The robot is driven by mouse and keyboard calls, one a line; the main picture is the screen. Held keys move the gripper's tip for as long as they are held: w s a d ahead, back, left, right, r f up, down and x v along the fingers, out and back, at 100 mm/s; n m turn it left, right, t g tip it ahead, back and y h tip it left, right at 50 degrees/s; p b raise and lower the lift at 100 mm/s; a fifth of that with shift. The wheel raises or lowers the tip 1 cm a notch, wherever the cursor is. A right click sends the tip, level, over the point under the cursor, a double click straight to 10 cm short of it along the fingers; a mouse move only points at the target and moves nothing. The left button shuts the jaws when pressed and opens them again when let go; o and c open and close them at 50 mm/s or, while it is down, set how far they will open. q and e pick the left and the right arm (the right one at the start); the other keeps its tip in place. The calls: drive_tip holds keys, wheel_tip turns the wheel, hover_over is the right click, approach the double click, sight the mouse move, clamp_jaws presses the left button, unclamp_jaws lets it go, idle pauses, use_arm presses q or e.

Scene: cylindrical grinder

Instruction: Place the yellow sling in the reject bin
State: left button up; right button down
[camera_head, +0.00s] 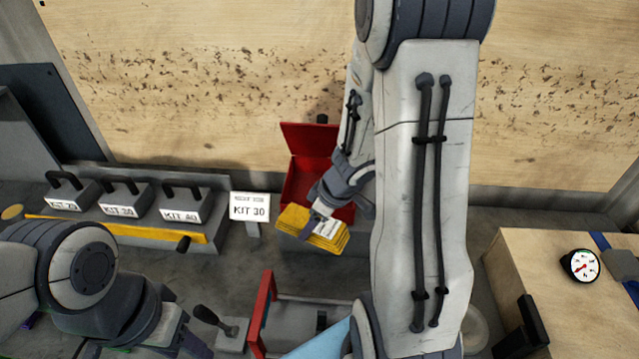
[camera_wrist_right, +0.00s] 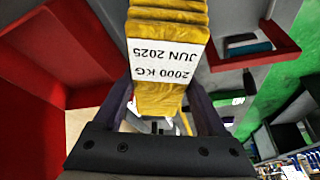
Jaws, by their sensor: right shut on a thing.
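The yellow sling (camera_head: 326,238) is a folded, layered bundle with a white tag. My right gripper (camera_head: 322,209) is shut on it. In the right wrist view the sling (camera_wrist_right: 165,32) is between the fingers of the gripper (camera_wrist_right: 160,100), and its tag reads 2000 KG, JUN 2025. A red bin (camera_head: 308,141) with a raised back panel is behind the sling in the head view. The sling overlaps the bin's front edge in the picture; I cannot tell its height above it. The bin shows no readable label. My left arm is at lower left; its fingertips are out of view.
A KIT 30 sign (camera_head: 250,207) stands left of the bin. Several handled, labelled blocks (camera_head: 122,198) sit in a row further left. A red-edged grey tray (camera_head: 263,310) is at the bottom. A wooden block with a dial gauge (camera_head: 582,265) is at right.

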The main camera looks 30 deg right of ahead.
drive_tip(key=w+d+f+p, duration=0.1)
drive_tip(key=w+d, duration=0.2)
drive_tip(key=w, duration=0.1)
drive_tip(key=w+d+p, duration=0.2)
drive_tip(key=w+d, duration=0.1)
drive_tip(key=w, duration=0.1)
drive_tip(key=w+d+f+p, duration=0.1)
drive_tip(key=w+d, duration=0.2)
drive_tip(key=w, duration=0.2)
drive_tip(key=shift+d+f, duration=0.35)
wheel_tip(320, 180, down, 4)
drive_tip(key=shift+s+r, duration=0.1)
drive_tip(key=shift+w+d+f, duration=0.1)
drive_tip(key=shift+w+f, duration=0.1)
drive_tip(key=shift+f, duration=0.25)
unclamp_jaws()
drive_tip(key=shift+r, duration=0.1)
